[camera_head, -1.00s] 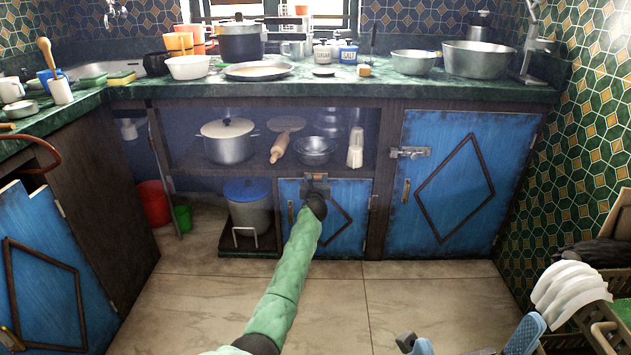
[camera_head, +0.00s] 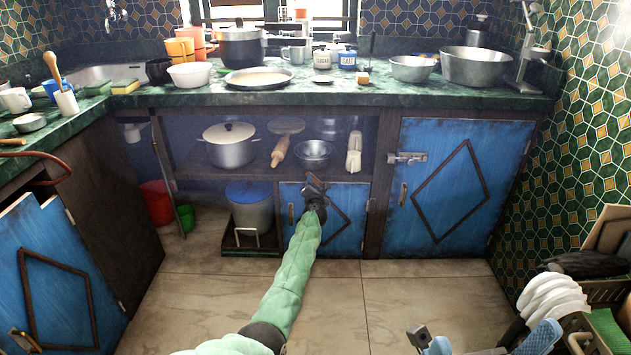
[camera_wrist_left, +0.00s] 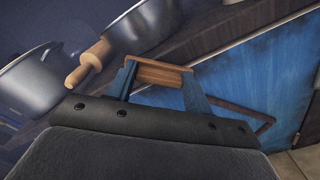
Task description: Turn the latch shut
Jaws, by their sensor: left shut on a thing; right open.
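The small blue cabinet door (camera_head: 345,222) with a dark diamond frame stands closed under the open shelf. My left gripper (camera_head: 314,186) is at the top edge of this door, rolled to a slant. In the left wrist view its blue fingers are shut on a small brown wooden latch (camera_wrist_left: 158,74). The latch lies at an angle to the door's top edge there. In the head view the gripper mostly hides the latch. My right gripper (camera_head: 482,342) is open and empty at the bottom right, partly cut off by the frame.
A larger blue door (camera_head: 447,190) with a metal bolt (camera_head: 407,158) is to the right. The shelf above holds a pot (camera_head: 230,150), a rolling pin (camera_head: 281,151) and a metal bowl (camera_head: 314,152). A dish rack with white plates (camera_head: 553,303) is at lower right. The floor is clear.

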